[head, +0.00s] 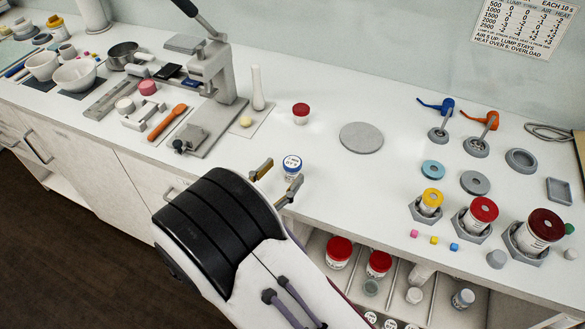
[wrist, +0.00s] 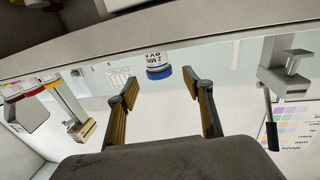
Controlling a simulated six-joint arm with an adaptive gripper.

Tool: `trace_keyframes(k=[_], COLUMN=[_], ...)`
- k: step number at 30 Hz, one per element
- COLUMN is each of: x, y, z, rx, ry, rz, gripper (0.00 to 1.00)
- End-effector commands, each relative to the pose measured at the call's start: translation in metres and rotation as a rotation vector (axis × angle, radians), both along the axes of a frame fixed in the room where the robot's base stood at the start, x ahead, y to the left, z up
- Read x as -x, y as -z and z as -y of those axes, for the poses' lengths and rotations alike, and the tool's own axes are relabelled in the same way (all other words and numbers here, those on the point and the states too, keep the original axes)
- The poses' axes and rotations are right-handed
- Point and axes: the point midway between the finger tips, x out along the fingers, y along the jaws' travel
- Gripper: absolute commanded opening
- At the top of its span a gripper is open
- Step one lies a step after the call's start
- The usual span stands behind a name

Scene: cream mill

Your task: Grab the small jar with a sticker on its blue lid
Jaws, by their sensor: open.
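The small jar (head: 292,168) is white with a blue lid, and a white sticker with dark marks is on top of the lid. It stands upright on the white worktop. My gripper (head: 282,173) is open and empty, with one finger on each side of the line to the jar. The jar also shows in the wrist view (wrist: 158,68), just beyond the gap between the fingertips of my gripper (wrist: 160,86). The fingers look apart from it. The front lower part of the jar is partly hidden in the head view.
A red-lidded jar (head: 301,113) and a grey disc (head: 361,137) stand behind. A lever press (head: 212,85) is to the left. Jars in hexagonal holders (head: 474,215) are to the right. Below the worktop is an open shelf with red-lidded jars (head: 339,252).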

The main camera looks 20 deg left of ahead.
Motion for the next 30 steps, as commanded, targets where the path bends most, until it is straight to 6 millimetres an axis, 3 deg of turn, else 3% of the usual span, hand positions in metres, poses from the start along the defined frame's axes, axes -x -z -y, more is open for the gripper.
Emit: trace_keyframes(k=[13, 24, 30], x=[-0.005, -0.041, -0.051], y=[0.0, -0.002, -0.002], z=[0.001, 0.009, 0.011], rx=[0.0, 0.0, 0.0], ry=[0.0, 0.002, 0.0], rz=[0.0, 0.0, -0.001], gripper=[0.51, 0.51, 0.51])
